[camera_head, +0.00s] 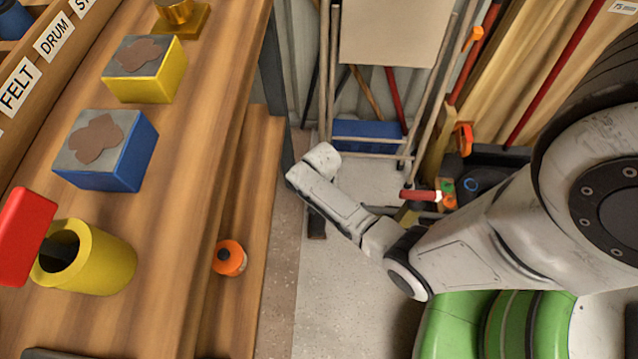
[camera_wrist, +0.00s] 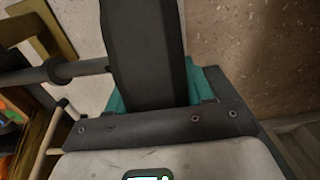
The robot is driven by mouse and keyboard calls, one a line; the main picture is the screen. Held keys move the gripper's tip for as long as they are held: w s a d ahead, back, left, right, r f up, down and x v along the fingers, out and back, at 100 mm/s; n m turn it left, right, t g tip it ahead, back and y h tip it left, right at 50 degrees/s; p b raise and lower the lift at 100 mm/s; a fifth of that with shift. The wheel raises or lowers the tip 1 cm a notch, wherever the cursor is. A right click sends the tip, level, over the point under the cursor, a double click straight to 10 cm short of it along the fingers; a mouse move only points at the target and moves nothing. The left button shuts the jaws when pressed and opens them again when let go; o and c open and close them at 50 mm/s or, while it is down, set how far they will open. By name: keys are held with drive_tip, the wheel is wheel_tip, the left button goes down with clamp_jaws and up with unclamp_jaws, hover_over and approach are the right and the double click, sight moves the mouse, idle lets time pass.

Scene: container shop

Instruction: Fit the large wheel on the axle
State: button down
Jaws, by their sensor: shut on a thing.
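In the wrist view, my gripper (camera_wrist: 162,96) is shut on a thick dark piece (camera_wrist: 143,48), which looks like the large wheel seen edge-on. Teal pads show on both sides of it. A grey rod with a collar (camera_wrist: 60,71), which looks like the axle, comes in from the left and reaches the dark piece's left side. I cannot tell whether it touches the wheel or enters it. The wheel's face and hole are hidden. In the head view, my forearm covers most of this area, and the jaws cannot be made out.
A wooden bench on the left carries a blue block (camera_head: 119,160), a yellow block (camera_head: 158,76), a yellow cylinder (camera_head: 100,258) and a red piece (camera_head: 22,238). An orange roll (camera_head: 230,258) lies on the lower ledge. Poles and a blue box (camera_head: 368,137) stand behind my arm. Speckled floor is open below.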

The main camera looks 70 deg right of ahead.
drive_tip(key=shift+s+d+r, duration=0.1)
drive_tip(key=shift+s+r, duration=0.05)
drive_tip(key=shift+r, duration=0.15)
drive_tip(key=shift+s+d+r+t+y+p, duration=0.3)
drive_tip(key=shift+s+r+t+p, duration=0.4)
drive_tip(key=shift+p, duration=0.65)
drive_tip(key=shift+s+r+p, duration=0.1)
drive_tip(key=shift+p, duration=0.25)
